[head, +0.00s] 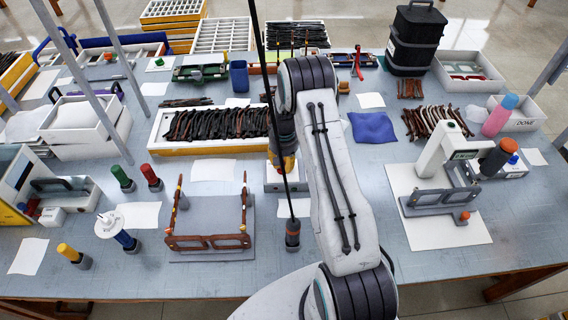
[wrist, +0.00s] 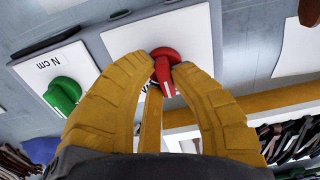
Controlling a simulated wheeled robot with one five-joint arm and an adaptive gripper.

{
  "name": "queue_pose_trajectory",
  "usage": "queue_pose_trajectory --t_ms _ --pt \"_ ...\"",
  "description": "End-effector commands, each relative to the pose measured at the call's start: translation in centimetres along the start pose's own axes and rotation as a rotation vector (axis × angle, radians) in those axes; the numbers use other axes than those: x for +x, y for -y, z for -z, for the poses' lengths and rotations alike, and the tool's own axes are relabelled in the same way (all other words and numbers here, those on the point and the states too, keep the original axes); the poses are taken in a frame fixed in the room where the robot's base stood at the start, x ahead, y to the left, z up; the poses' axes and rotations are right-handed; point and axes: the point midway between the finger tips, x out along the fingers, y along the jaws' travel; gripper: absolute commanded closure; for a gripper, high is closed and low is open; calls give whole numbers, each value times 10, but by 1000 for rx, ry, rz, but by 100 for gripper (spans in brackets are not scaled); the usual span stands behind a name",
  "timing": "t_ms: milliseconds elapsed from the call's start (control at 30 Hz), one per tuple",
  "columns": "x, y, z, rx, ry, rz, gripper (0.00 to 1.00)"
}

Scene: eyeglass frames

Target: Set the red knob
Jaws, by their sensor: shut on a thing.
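The red knob (wrist: 165,56) sits on a white panel (wrist: 200,32) in the wrist view, with a pale pointer mark on its near end. My gripper (wrist: 164,74) has its yellow fingers on either side of the knob, shut on it. A green knob (wrist: 63,95) sits on a neighbouring white panel marked "N cm", left of the fingers.
A white tray of dark eyeglass frames (head: 185,142) lies left of my gripper. A blue cloth (head: 373,127) lies to the right. Clamped frames (head: 210,240) stand at the front left.

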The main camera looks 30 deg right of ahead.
Motion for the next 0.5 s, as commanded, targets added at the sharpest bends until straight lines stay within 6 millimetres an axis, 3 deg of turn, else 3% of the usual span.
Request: queue_pose_trajectory --t_ms 267,500 --pt "2 0 0 36 0 0 100" --pt "5 0 -1 181 -1 0 100"
